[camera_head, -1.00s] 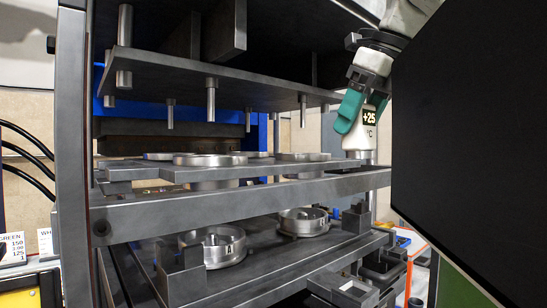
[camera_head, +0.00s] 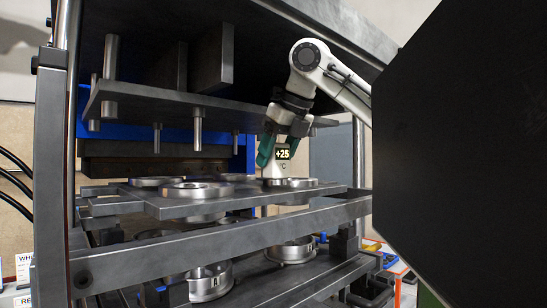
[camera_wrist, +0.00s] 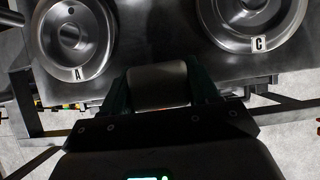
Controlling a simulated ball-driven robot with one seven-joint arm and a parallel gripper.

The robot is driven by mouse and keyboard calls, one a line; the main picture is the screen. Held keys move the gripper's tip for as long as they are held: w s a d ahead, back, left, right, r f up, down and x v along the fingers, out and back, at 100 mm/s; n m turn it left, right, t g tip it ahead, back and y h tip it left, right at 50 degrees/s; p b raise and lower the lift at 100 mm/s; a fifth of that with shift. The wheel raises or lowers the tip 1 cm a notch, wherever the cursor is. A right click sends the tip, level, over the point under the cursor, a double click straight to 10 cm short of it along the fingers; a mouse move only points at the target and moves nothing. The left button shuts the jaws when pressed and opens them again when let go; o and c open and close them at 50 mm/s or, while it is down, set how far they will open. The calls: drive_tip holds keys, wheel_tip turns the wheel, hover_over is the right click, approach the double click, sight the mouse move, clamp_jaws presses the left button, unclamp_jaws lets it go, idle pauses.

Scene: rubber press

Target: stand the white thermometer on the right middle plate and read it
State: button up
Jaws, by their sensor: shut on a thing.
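My gripper (camera_head: 273,150) has green fingers and is shut on the white thermometer (camera_head: 280,168). The thermometer is roughly upright, and its display reads +25 °C. It is over the right part of the middle plate (camera_head: 165,209), by the right-hand metal rings (camera_head: 300,183). I cannot tell whether its foot touches anything. In the wrist view the thermometer (camera_wrist: 158,86) shows as a grey cylinder between the fingers, near the plate's edge.
An upper plate (camera_head: 170,92) with pins hanging down is close above my gripper. A front rail (camera_head: 200,243) crosses before the middle plate. The lower level holds more rings (camera_head: 208,284). A large dark panel (camera_head: 470,150) hides the right side.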

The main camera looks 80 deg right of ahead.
drive_tip(key=shift+w+d+f, duration=0.15)
drive_tip(key=shift+w+d, duration=0.15)
drive_tip(key=shift+f, duration=0.55)
drive_tip(key=shift+a+f, duration=0.1)
drive_tip(key=shift+f, duration=0.05)
drive_tip(key=o, duration=1.4)
drive_tip(key=shift+s+a+r, duration=0.2)
drive_tip(key=shift+r, duration=0.4)
drive_tip(key=s+a+b, duration=0.1)
drive_tip(key=s+a, duration=0.1)
drive_tip(key=s, duration=0.1)
drive_tip(key=s+a, duration=0.2)
drive_tip(key=s+a+b, duration=0.1)
drive_tip(key=s+a, duration=0.2)
drive_tip(key=shift+s+b, duration=0.3)
drive_tip(key=shift+b, duration=0.05)
drive_tip(key=shift+s+a, duration=0.35)
